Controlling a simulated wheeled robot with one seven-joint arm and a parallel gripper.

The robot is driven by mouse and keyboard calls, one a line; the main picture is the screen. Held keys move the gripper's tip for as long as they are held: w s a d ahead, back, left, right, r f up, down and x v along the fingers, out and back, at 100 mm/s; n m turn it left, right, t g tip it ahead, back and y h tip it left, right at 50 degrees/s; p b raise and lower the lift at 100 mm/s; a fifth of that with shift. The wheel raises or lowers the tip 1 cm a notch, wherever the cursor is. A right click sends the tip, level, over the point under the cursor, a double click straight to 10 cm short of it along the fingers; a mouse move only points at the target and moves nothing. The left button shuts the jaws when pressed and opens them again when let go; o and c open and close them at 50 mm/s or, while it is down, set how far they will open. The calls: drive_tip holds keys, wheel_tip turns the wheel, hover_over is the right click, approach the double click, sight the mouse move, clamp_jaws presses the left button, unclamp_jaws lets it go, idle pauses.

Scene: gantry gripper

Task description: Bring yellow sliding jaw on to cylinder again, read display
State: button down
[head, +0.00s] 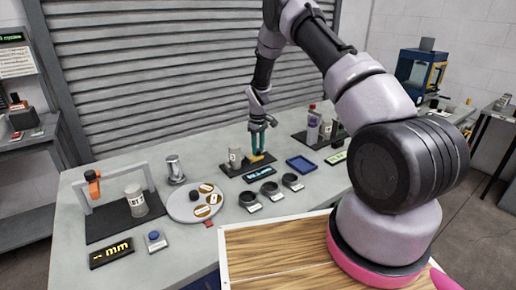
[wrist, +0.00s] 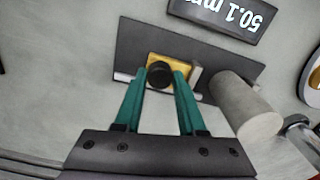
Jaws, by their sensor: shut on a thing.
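The yellow sliding jaw (wrist: 184,66) sits on a dark base plate (wrist: 130,50) with a black knob (wrist: 160,75) on it. My gripper (wrist: 162,80) is shut on the knob, one teal finger on each side; it also shows in the head view (head: 258,140). The grey cylinder (wrist: 240,105) stands right of the jaw in the wrist view, close to a pale block (wrist: 197,75) at the jaw's side. I cannot tell whether they touch. The cylinder (head: 235,157) is left of my gripper in the head view. The display (wrist: 222,14) reads 50.1 mm, upside down.
A blue tray (head: 301,163) lies right of the caliper. Three dark dishes (head: 271,189) stand in front. A round grey tray (head: 182,210) with discs and a grey gantry (head: 110,172) with an orange part are to the left. A bottle (head: 312,128) stands behind right.

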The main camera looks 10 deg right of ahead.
idle(0.3)
drive_tip(key=shift+s+a, duration=0.35)
drive_tip(key=shift+a, duration=0.55)
drive_tip(key=shift+s+a, duration=0.35)
drive_tip(key=shift+a, duration=0.5)
drive_tip(key=c, duration=0.5)
unclamp_jaws()
drive_tip(key=shift+r, duration=0.1)
wheel_tip(320, 180, up, 11)
